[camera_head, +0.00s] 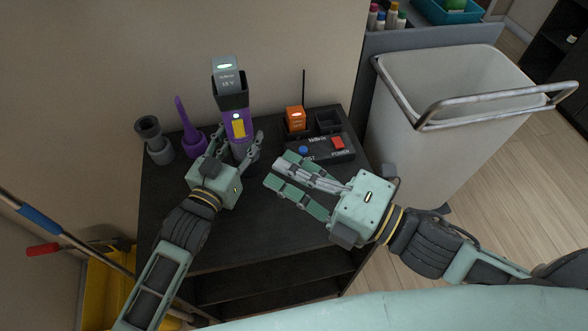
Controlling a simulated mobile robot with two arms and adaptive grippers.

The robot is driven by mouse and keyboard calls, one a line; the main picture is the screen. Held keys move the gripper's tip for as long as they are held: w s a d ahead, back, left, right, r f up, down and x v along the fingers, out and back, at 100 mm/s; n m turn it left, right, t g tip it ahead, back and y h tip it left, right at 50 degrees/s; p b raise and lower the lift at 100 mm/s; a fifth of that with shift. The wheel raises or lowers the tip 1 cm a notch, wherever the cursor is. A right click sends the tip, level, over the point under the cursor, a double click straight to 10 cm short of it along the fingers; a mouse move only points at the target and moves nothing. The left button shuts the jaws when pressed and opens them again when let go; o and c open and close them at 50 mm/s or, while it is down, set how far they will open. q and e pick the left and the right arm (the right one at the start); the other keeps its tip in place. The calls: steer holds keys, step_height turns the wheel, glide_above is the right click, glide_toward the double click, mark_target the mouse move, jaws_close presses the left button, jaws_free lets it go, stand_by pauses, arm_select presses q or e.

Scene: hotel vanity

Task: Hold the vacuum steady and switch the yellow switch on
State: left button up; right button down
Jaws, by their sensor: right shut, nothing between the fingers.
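The handheld vacuum (233,97) stands upright on the dark cabinet top, with a purple and black body and a grey battery block at its top. The yellow switch (238,128) is on its front, under a small light; I cannot tell its position. My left gripper (239,140) has a finger on each side of the vacuum's lower body. Whether both fingers press on it is unclear. My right gripper (276,173) is shut and empty, to the right of and nearer than the vacuum, its fingers pointing left and apart from the switch.
A charging dock (318,149) with red and blue buttons and an orange battery (295,119) stands behind my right gripper. A purple nozzle (194,141) and a grey nozzle (157,148) stand left of the vacuum. A bin (425,150) stands right of the cabinet (280,232), whose front top is clear.

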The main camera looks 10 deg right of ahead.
steer(key=shift+s+d, duration=0.3)
steer(key=shift+d, duration=0.05)
arm_select(q)
steer(key=o, duration=1.6)
steer(key=shift+o, duration=0.2)
